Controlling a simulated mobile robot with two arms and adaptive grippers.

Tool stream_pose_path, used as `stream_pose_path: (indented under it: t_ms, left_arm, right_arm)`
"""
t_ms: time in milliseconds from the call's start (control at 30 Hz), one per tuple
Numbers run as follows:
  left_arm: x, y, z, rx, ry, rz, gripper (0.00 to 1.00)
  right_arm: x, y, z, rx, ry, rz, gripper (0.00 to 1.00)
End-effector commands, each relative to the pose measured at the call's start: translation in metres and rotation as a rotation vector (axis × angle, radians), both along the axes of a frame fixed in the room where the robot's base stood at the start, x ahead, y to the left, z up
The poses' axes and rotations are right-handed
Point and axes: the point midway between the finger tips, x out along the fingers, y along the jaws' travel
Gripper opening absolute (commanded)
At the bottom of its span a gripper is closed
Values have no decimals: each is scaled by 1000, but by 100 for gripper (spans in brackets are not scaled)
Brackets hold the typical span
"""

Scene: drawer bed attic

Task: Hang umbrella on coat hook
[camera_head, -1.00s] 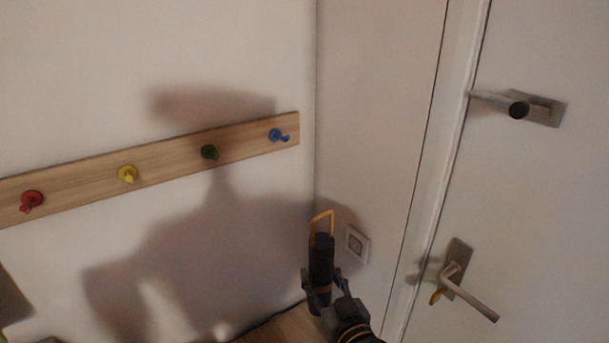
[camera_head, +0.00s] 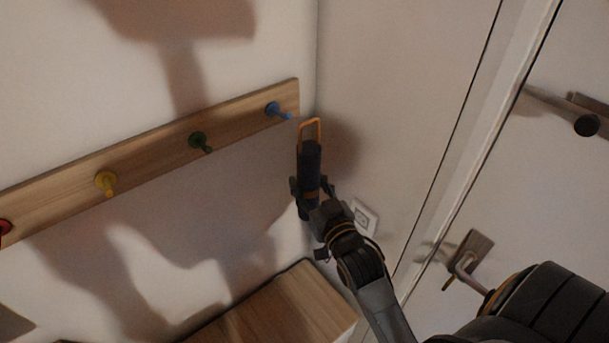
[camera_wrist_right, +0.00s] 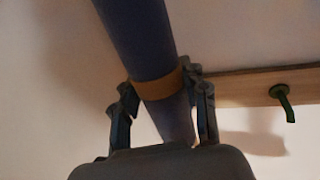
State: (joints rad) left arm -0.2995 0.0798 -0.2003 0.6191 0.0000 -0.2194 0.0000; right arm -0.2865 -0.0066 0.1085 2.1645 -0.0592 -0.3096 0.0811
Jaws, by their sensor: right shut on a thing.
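The umbrella (camera_head: 310,165) is dark and folded, with an orange loop at its top. It stands roughly upright in my right gripper (camera_head: 311,190), which is shut around its lower part. The loop is just right of the blue hook (camera_head: 277,110), at about its height, and does not appear to be on it. In the right wrist view the fingers (camera_wrist_right: 165,95) close on the umbrella (camera_wrist_right: 140,38) at an orange band. The wooden hook rail (camera_head: 160,148) also carries a green hook (camera_head: 200,142) and a yellow hook (camera_head: 106,183). My left gripper is out of view.
A red hook (camera_head: 5,227) is at the left edge. A wooden surface (camera_head: 275,312) lies below the rail. A white door with a metal handle (camera_head: 470,262) and a wall socket (camera_head: 363,217) are on the right. The wall corner is close behind the umbrella.

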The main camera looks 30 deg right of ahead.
Motion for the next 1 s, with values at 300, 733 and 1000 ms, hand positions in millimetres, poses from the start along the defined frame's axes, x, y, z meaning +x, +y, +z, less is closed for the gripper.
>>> stream_pose_path:
  t_ms: [300, 733, 1000]
  left_arm:
    - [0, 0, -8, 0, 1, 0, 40]
    - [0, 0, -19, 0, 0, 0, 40]
    - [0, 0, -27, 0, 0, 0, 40]
  right_arm:
    - [18, 3, -2, 1, -4, 1, 5]
    - [43, 6, -4, 1, -3, 0, 5]
    - [59, 9, -5, 0, -4, 0, 5]
